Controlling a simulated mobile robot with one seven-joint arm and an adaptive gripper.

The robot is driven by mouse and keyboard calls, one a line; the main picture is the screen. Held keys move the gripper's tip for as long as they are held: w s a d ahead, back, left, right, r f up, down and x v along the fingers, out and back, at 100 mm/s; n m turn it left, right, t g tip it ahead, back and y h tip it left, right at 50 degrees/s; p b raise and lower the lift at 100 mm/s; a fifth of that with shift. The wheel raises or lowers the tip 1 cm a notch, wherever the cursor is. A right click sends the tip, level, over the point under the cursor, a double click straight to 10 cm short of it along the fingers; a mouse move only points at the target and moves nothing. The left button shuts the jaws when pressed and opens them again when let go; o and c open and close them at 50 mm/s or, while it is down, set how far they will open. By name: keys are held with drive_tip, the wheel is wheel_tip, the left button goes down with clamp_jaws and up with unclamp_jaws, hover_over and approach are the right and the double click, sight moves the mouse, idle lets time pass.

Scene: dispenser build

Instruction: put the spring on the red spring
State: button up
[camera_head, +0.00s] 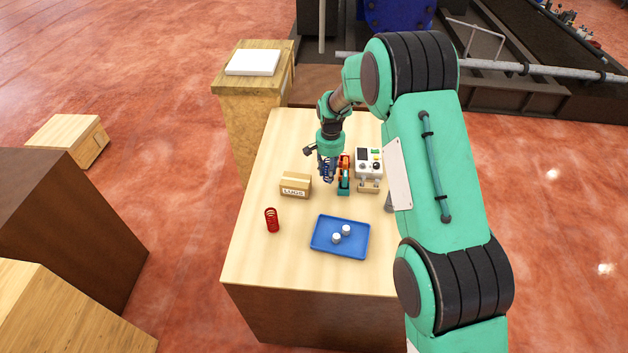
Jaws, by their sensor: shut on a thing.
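The red spring (272,220) stands upright on the left part of the wooden table. My gripper (327,161) is over the back half of the table, behind and to the right of the red spring and well apart from it. It points down and is shut on a dark blue spring (328,172), which hangs below it. Whether the blue spring's lower end touches the table cannot be told. The fingertips are small and partly hidden.
A cardboard box marked LUGS (295,185) stands between my gripper and the red spring. A teal and red device (344,175) and a white control box (369,163) are right of my gripper. A blue tray (322,244) with two white pieces lies in front. The table's left front is clear.

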drive_tip(key=shift+s+a+r, duration=0.25)
drive_tip(key=shift+s+a, duration=0.1)
drive_tip(key=shift+s, duration=0.05)
drive_tip(key=s+a+r, duration=0.3)
drive_tip(key=s, duration=0.8)
drive_tip(key=s+a+r+p, duration=0.1)
drive_tip(key=s+a+r, duration=0.1)
drive_tip(key=s, duration=0.9)
drive_tip(key=s+a+r+p, duration=0.1)
drive_tip(key=s+a+r, duration=0.2)
drive_tip(key=s, duration=0.8)
drive_tip(key=shift+a+r, duration=0.35)
drive_tip(key=shift+r, duration=0.5)
drive_tip(key=p, duration=0.2)
hover_over(270, 212)
drive_tip(key=shift+s+d+f, duration=0.25)
drive_tip(key=shift+s+f, duration=0.1)
drive_tip(key=shift+f, duration=0.35)
drive_tip(key=shift+w+a, duration=0.25)
drive_tip(key=shift+w, duration=0.15)
drive_tip(key=shift+f+p, duration=0.35)
drive_tip(key=shift+f, duration=1.45)
